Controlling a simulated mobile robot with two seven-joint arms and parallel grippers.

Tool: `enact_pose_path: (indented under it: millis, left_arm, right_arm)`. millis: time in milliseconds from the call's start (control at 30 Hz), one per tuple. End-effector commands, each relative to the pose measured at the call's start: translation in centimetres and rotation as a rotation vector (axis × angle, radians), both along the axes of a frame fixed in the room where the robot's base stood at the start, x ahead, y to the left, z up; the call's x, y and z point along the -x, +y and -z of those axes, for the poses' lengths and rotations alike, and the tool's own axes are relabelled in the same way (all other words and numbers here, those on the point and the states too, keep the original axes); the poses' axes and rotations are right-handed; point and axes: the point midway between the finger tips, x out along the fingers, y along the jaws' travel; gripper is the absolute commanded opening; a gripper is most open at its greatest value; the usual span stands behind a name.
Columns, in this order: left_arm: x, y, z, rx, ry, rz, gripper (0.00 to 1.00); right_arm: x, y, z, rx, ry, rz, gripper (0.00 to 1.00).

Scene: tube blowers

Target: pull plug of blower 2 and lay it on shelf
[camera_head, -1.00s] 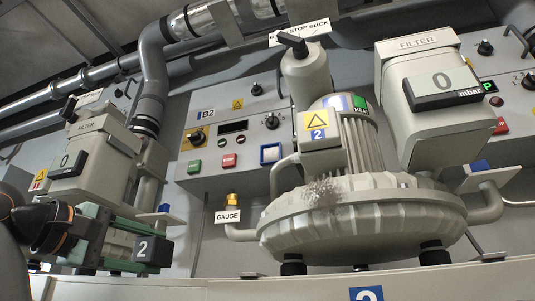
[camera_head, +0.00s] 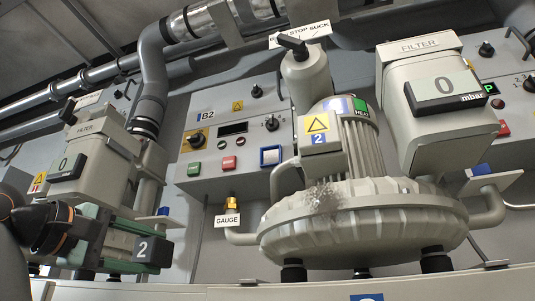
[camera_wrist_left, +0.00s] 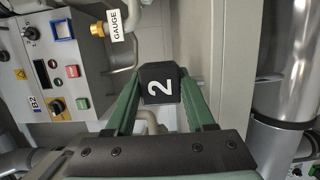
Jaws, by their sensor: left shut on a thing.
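A black plug (camera_head: 147,250) with a white 2 is held between the green fingers of my left gripper (camera_head: 140,250), at the lower left of the head view. In the left wrist view the plug (camera_wrist_left: 160,84) sits between both fingertips of the gripper (camera_wrist_left: 160,90). No cable shows on it. Blower 2 (camera_head: 365,225), a ribbed grey housing with a yellow and blue 2 label, stands to the right, apart from the plug. Small pale shelf plates show right of blower 2 (camera_head: 497,183) and beside the gripper (camera_head: 155,219). My right gripper is not in view.
Panel B2 (camera_head: 232,140) with knobs and buttons is behind. A brass fitting (camera_head: 231,202) with a GAUGE tag stands between plug and blower. A filter unit (camera_head: 80,165) is close above my left gripper. A pale ledge (camera_head: 200,291) runs along the bottom.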

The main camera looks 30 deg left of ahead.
Motion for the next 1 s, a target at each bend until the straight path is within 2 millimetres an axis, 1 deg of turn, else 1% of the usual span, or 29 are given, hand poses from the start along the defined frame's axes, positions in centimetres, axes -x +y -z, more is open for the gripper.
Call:
enact_pose_path:
  millis: [33, 800, 1000]
  left_arm:
    - [0.0, 0.0, -0.5, 0.000, -0.001, 0.000, 0.00]
    - [0.0, 0.0, -3.5, 0.000, -0.002, 0.001, 0.00]
    - [0.0, 0.0, -3.7, 0.000, -0.002, 0.001, 0.00]
  right_arm:
    - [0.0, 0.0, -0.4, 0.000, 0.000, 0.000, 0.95]
    - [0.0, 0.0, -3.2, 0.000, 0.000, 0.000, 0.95]
    - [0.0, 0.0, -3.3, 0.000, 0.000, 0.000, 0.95]
